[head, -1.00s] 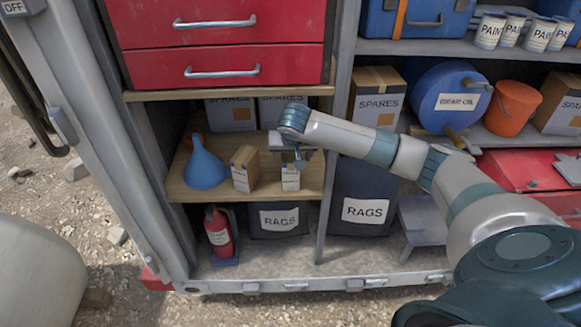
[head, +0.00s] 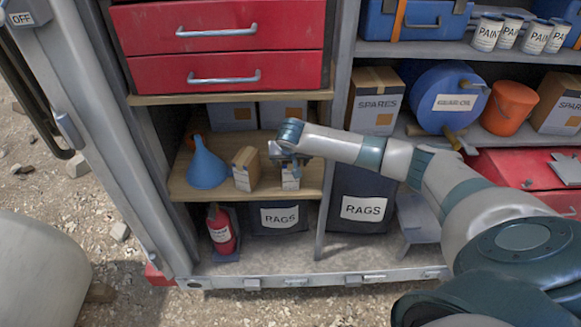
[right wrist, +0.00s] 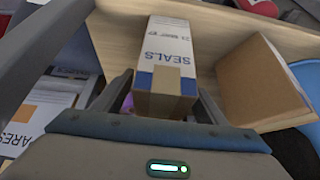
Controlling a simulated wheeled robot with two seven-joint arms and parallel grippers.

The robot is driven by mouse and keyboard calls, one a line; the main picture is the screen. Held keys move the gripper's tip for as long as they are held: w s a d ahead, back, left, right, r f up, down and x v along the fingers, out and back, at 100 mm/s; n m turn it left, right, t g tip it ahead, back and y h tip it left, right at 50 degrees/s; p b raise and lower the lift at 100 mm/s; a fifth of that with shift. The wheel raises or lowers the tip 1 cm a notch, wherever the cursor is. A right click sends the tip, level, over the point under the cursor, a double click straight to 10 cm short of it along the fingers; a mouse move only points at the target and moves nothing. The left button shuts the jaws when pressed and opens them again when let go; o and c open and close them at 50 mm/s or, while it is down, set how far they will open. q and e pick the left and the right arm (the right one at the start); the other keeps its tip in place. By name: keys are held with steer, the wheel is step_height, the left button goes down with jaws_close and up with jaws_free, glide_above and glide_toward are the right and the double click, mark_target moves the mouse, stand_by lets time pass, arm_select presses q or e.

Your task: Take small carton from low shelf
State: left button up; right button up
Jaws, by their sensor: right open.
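The small carton (head: 290,183) stands on the wooden low shelf (head: 222,186), near its right end. In the right wrist view the carton (right wrist: 172,58) is white with blue "SEALS" lettering and brown tape. My right gripper (head: 288,160) is at the top of the carton in the head view and hides part of it. In the right wrist view the right gripper (right wrist: 166,100) is open, with one finger on each side of the carton's near end. I cannot tell whether either finger touches it. My left gripper is not in view.
A brown carton (head: 246,168) and a blue funnel (head: 206,167) stand left of the small carton. Grey SPARES boxes (head: 232,117) are behind. Red drawers (head: 215,76) hang above, and a cabinet upright (head: 333,140) stands close on the right.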

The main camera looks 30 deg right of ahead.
stand_by(0.3)
steer(key=c, duration=1.3)
steer(key=shift+r, duration=0.1)
steer(key=shift+r+b, duration=0.6)
steer(key=shift+b, duration=0.15)
steer(key=shift+s+a+r+b, duration=0.35)
steer(key=shift+s+a+b, duration=1)
steer(key=shift+s, duration=1.2)
steer(key=shift+s+a+r+b, duration=0.4)
steer(key=shift+s+a+b, duration=0.55)
steer(key=shift+s+a, duration=1.25)
steer(key=shift+s+a+r+b, duration=0.35)
steer(key=shift+s+a+b, duration=0.8)
steer(key=shift+s, duration=1.8)
